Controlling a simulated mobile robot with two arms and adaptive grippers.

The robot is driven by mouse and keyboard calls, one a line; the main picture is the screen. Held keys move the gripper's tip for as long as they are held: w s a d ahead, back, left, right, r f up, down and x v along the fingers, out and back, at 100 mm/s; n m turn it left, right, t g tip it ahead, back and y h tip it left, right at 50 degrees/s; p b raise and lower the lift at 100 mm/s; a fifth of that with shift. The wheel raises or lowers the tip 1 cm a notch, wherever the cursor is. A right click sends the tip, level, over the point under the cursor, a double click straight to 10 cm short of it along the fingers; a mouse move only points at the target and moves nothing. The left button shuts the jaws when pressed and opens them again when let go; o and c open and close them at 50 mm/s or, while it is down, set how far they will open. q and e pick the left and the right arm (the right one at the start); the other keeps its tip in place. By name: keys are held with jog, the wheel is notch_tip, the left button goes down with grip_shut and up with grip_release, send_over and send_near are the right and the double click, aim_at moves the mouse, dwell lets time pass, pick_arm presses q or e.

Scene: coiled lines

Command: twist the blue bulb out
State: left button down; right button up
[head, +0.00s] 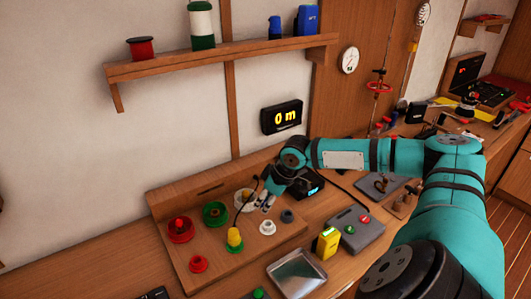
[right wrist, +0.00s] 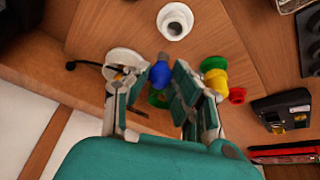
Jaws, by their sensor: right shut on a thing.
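In the right wrist view the blue bulb (right wrist: 160,75) is between the two fingers of my right gripper (right wrist: 157,90), which is shut on it. A pale base shows at the bulb's top end. In the head view my right gripper (head: 266,206) is low over the right half of the wooden panel (head: 205,257), and I cannot make out the blue bulb there. I cannot tell whether the bulb is still in a socket. My left gripper is not in view.
A yellow bulb (head: 234,237), a red bulb (head: 180,227), a green socket (head: 214,212), a white socket (head: 267,228) and a grey socket (head: 287,216) are close by on the panel. A metal tray (head: 298,275) and a yellow box (head: 327,243) stand in front.

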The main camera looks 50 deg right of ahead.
jog(key=shift+n+y+p, duration=0.4)
jog(key=shift+n+p, duration=0.6)
jog(key=shift+p, duration=0.35)
jog(key=shift+n+p, duration=0.35)
jog(key=shift+n, duration=0.05)
jog(key=shift+d, duration=0.1)
jog(key=shift+r+p, duration=0.15)
jog(key=shift+p, duration=0.45)
